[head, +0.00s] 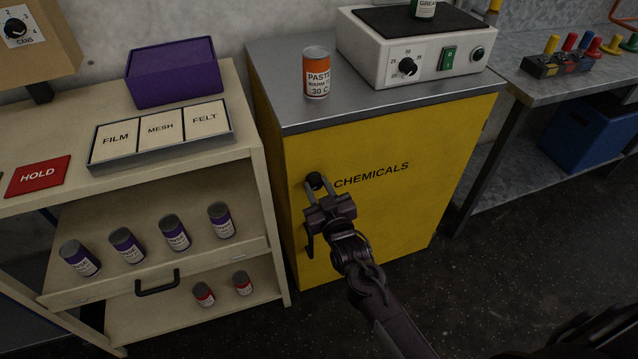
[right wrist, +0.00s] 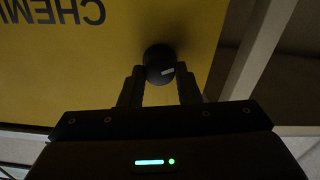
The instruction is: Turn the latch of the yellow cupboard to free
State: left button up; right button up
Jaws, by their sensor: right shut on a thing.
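The yellow cupboard (head: 390,170), marked CHEMICALS, stands in the middle of the head view with its door closed. Its latch is a round black knob (head: 314,179) at the upper left of the door. In the right wrist view the knob (right wrist: 158,58) shows a short pale mark, lying nearly level and to the right of its middle. My right gripper (head: 318,187) is shut on the knob, with one finger on each side of it. A black pull handle (head: 309,238) is below, partly hidden by the gripper. My left gripper is not in view.
An orange-labelled PASTE can (head: 316,75) and a white hotplate (head: 420,50) stand on the cupboard. A beige shelf unit (head: 268,190) with several cans is close on the left. A grey bench (head: 550,90) is on the right. Dark floor (head: 500,270) lies open in front.

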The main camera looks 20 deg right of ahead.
jog(key=shift+r+n+p, duration=0.1)
jog(key=shift+n+p, duration=0.35)
jog(key=shift+n, duration=0.55)
jog(key=n+p, duration=0.2)
jog(key=n, duration=0.3)
jog(key=shift+a, duration=0.1)
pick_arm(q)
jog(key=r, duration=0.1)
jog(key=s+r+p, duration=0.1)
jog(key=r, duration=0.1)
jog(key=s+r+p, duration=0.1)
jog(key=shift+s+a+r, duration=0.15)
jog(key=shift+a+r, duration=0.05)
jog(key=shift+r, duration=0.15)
pick_arm(e)
jog(key=n, duration=0.6)
jog(key=shift+f, duration=0.2)
jog(key=shift+a, duration=0.1)
jog(key=o, duration=1)
